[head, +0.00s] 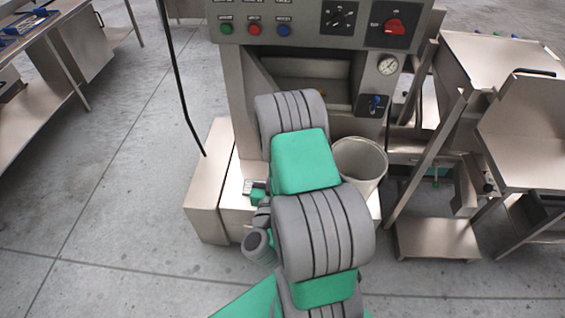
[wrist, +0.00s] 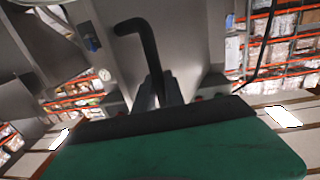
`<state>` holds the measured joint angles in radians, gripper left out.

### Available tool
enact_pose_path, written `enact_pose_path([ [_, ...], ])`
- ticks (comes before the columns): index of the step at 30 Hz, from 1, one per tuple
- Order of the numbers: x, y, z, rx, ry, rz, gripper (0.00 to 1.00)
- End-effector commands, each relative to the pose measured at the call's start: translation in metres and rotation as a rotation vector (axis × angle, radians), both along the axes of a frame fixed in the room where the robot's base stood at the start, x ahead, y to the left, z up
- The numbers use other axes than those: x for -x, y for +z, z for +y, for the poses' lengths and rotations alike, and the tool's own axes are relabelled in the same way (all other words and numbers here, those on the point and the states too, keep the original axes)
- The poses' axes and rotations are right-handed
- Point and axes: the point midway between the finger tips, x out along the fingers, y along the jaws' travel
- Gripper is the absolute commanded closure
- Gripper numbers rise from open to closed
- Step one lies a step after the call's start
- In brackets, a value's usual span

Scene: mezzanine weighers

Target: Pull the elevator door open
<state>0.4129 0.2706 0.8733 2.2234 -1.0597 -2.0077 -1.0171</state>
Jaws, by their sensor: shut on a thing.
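A black bent handle (wrist: 138,30) rises in the middle of the wrist view, in front of a grey metal panel (wrist: 183,25). I take this panel to be the elevator door, but its edges and any gap are not clear. My gripper (wrist: 160,92) is shut on the lower part of the handle, which passes down between the grey fingers. In the head view, my arm covers the middle of the machine, and I cannot make out the handle or fingertips there.
A steel machine with a control panel (head: 310,22) stands ahead. A pale bucket (head: 358,165) is right of my arm. A steel frame with trays (head: 520,120) stands at right, a workbench (head: 40,95) at left. The floor between the workbench and machine is clear, apart from a black hanging cable (head: 180,90).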

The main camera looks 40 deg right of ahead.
Motion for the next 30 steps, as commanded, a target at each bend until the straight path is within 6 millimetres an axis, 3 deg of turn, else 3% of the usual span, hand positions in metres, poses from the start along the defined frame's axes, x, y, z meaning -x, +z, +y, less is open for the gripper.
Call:
enact_pose_path([
  [10, -0.0013, 0.0011, 0.0005, 0.001, -0.001, -0.004, 1.0],
  [11, -0.0014, 0.0011, 0.0006, 0.001, 0.0, -0.004, 0.85],
  [18, -0.0011, 0.0007, 0.001, 0.0, 0.0, -0.003, 0.65],
  [30, 0.005, -0.0043, -0.0027, 0.001, -0.022, -0.004, 0.65],
])
